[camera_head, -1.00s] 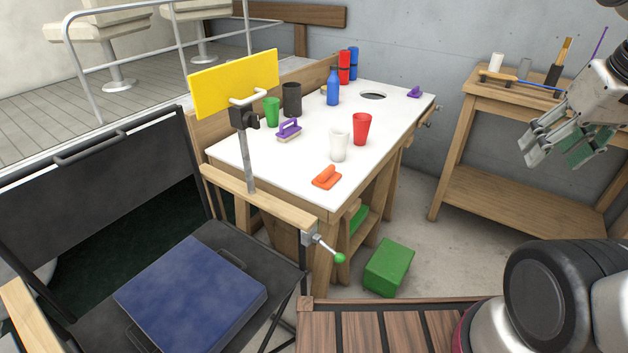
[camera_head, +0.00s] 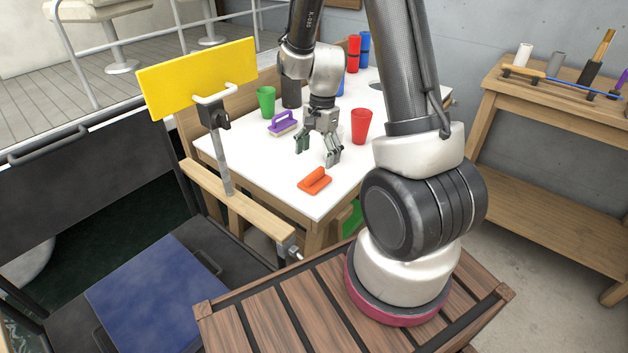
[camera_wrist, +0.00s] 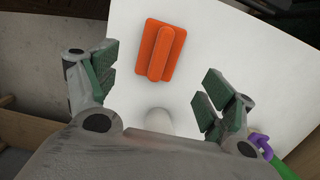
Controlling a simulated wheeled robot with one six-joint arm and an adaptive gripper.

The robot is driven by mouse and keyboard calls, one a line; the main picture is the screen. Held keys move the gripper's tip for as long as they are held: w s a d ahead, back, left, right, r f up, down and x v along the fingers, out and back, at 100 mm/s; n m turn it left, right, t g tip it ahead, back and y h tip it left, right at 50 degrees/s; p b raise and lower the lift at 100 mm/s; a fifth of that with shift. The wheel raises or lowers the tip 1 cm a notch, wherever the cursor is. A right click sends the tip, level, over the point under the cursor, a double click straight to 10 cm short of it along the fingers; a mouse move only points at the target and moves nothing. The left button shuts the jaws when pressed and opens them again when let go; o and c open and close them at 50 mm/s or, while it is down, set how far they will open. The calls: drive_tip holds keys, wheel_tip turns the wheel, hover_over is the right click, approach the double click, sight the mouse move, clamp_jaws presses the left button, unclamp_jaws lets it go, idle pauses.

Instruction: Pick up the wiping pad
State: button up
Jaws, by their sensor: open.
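An orange pad with a raised handle, which looks like the wiping pad (camera_head: 315,181), lies flat on the white tabletop near its front corner. In the wrist view the orange pad (camera_wrist: 160,50) sits ahead of and between the fingers, untouched. My gripper (camera_head: 318,151) is open and empty, above the table and just behind the pad in the head view. Its spread green-padded fingers also show in the wrist view (camera_wrist: 157,85). A purple-handled brush (camera_head: 283,122) lies left of my gripper.
A red cup (camera_head: 361,126) stands right of my gripper. A green cup (camera_head: 266,100) and a dark cup (camera_head: 291,92) stand behind. A yellow board (camera_head: 198,77) rises at the table's left edge.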

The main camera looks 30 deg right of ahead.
sight(315, 172)
drive_tip(key=f, duration=0.4)
drive_tip(key=a+f, duration=0.1)
drive_tip(key=f, duration=0.2)
drive_tip(key=shift+s+a, duration=0.1)
drive_tip(key=shift+s, duration=0.2)
drive_tip(key=c, duration=1.1)
